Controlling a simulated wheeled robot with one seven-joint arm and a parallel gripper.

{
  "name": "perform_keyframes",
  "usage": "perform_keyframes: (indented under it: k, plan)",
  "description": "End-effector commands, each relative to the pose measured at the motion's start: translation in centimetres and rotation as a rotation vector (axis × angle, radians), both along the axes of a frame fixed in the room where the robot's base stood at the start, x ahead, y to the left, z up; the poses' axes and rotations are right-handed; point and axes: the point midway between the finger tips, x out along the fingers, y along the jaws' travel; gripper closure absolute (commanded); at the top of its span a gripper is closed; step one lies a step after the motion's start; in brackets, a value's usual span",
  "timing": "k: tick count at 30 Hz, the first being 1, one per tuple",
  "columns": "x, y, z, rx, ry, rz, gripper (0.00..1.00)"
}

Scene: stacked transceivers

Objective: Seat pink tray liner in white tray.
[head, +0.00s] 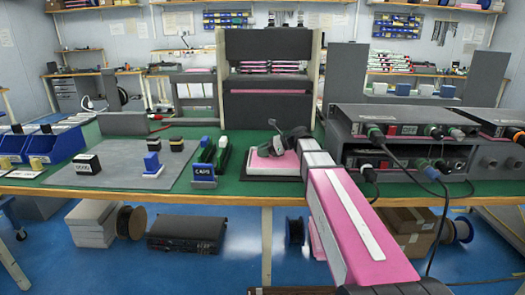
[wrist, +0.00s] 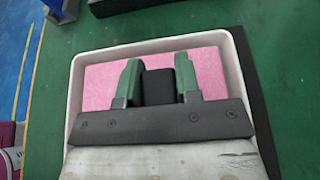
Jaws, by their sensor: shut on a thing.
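The white tray (wrist: 78,92) lies on a dark mat on the green bench, and its rim shows in the wrist view. The pink tray liner (wrist: 106,85) lies flat within the tray's rim. My gripper (wrist: 158,75) has green fingers closed on both sides of a black block (wrist: 158,87) above the middle of the liner, which looks like the liner's grip. My wrist hides the near part of tray and liner. In the head view my gripper (head: 281,143) is low over the pink liner (head: 284,164). Whether the liner touches the tray floor is hidden.
To the left stand a labelled rack (head: 204,172) of green and black modules and a grey mat (head: 120,169) with small blocks. Stacked transceiver units (head: 405,135) with cables stand close on the right. A dark frame (head: 268,105) rises behind.

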Motion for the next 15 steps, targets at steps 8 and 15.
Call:
perform_keyframes:
  k: [8,15]
  plan:
    - [0.01,0.01,-0.58,0.0,0.0,0.0,0.95]
    - [0.01,0.0,-0.68,0.0,0.0,0.0,0.39]
